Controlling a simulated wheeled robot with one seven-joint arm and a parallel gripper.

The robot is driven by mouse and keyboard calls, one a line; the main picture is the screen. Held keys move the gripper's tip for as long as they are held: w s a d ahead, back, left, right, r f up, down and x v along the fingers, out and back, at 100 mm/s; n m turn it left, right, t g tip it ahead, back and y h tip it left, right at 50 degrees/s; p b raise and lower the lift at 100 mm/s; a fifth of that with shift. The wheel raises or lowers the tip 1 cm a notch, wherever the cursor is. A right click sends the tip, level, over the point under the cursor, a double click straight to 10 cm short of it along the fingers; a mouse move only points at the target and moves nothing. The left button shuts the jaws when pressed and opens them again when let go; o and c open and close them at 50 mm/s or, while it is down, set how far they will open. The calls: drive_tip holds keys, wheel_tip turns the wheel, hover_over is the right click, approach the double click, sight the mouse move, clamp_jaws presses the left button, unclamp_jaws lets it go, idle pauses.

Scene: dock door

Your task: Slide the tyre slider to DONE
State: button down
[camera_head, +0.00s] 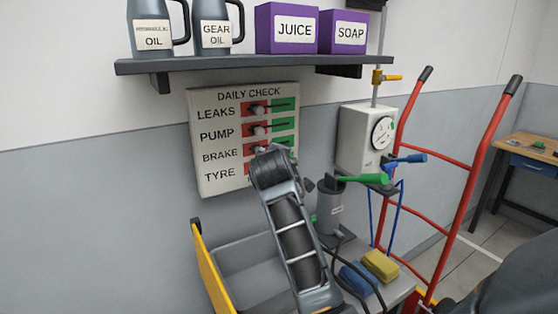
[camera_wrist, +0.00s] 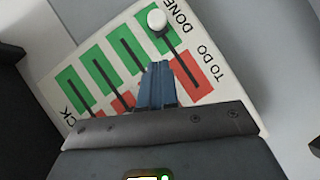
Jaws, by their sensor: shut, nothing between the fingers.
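The DAILY CHECK board (camera_head: 206,187) hangs on the wall with rows LEAKS, PUMP, BRAKE and TYRE. It also fills much of the wrist view (camera_wrist: 235,112). The tyre slider's white knob (camera_wrist: 157,19) sits at the green end of the end slot, beside the word DONE. The red TO DO end of that slot is empty. My gripper (camera_wrist: 160,66) is shut and empty in front of the board, apart from the knob. In the head view my gripper (camera_head: 272,165) covers the right part of the TYRE row, so its knob is hidden there.
A shelf (camera_head: 260,62) with cans and boxes is above. A gauge box (camera_head: 362,140) and red hand truck (camera_head: 480,150) stand right of the board.

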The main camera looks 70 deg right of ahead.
drive_tip(key=v, duration=0.8)
drive_tip(key=shift+s+a+b, duration=0.25)
drive_tip(key=shift+b, duration=0.15)
